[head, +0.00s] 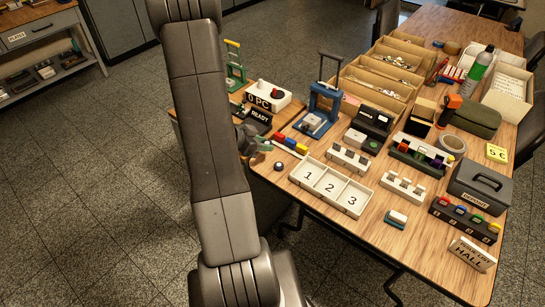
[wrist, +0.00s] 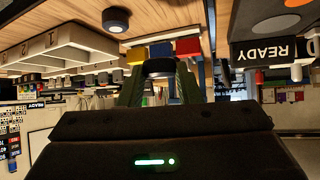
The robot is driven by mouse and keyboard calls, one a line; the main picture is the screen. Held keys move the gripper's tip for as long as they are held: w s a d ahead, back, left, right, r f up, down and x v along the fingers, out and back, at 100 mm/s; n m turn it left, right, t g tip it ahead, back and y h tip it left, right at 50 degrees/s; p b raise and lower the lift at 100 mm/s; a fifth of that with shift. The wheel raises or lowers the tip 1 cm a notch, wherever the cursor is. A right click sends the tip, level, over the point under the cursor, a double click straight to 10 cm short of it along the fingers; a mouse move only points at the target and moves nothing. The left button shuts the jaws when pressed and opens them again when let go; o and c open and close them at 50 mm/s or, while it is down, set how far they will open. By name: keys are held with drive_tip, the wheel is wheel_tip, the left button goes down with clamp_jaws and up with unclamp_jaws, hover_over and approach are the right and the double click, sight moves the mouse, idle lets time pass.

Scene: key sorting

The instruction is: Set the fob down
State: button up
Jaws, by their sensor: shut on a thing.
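My gripper (wrist: 160,75) is shut on a small dark thing with a pale grey edge, taken to be the fob (wrist: 158,67). It sits between the green-sided fingertips in the wrist view, which looks upside down. Its colour and underside are hard to make out. In the head view my gripper (head: 263,147) is partly hidden by my arm, at the table's near left edge. Red, yellow and blue blocks (head: 291,143) stand in a row just beside it. They also show just beyond the fingertips in the wrist view (wrist: 160,49). I cannot tell whether the fob touches the table.
A dark round puck (head: 279,166) lies near the gripper. A white tray (head: 328,201) with compartments 1, 2 and 3 is to the right. A blue press (head: 322,105) and a READY sign (head: 259,116) stand behind. Racks, boxes and a HALL sign (head: 472,253) crowd the right side.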

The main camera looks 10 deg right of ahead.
drive_tip(key=shift+f+b, duration=0.4)
drive_tip(key=shift+f, duration=2.75)
drive_tip(key=shift+f, duration=0.15)
drive_tip(key=o, duration=0.7)
drive_tip(key=shift+o, duration=0.2)
drive_tip(key=shift+r, duration=0.2)
drive_tip(key=v, duration=1.2)
drive_tip(key=shift+p, duration=0.45)
